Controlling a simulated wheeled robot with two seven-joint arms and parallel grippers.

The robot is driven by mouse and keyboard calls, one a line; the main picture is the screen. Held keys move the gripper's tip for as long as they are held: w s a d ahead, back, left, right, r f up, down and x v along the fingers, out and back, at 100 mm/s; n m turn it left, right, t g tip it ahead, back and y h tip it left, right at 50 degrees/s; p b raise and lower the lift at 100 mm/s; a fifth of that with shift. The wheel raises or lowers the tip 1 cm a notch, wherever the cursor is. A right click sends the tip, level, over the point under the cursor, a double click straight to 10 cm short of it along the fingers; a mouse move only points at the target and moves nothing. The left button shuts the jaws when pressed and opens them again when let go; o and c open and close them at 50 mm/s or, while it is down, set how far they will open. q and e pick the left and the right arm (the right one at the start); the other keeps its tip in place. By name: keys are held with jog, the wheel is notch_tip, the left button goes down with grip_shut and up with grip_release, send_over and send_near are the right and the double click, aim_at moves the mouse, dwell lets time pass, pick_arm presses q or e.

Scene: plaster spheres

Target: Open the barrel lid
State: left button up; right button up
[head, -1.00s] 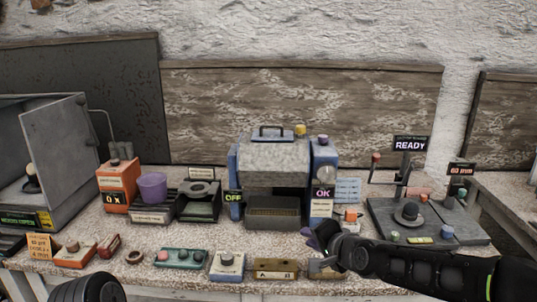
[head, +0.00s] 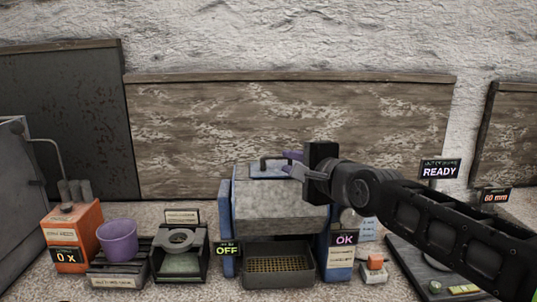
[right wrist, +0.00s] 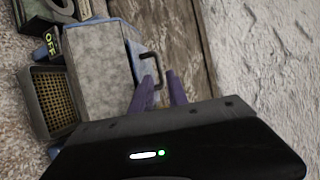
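The grey, faceted barrel (head: 280,212) sits in a blue machine frame. Its lid with a dark bar handle (head: 266,161) is on top and looks closed. My left gripper is out of view.
A tray with a yellowish grid (head: 278,265) is below the barrel, between signs reading OFF and OK. A purple cup (head: 117,240) and an orange box (head: 72,238) stand left. A wooden board (head: 270,120) rises behind. My right arm covers the right side.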

aim_at(277, 158)
jog(key=p+x, duration=0.2)
jog(key=x, duration=0.5)
jog(key=shift+w+a, duration=0.1)
jog(key=shift+w, duration=0.2)
jog(key=shift+c, duration=0.4)
grip_shut()
jog(key=shift+f, duration=0.1)
dwell(0.9)
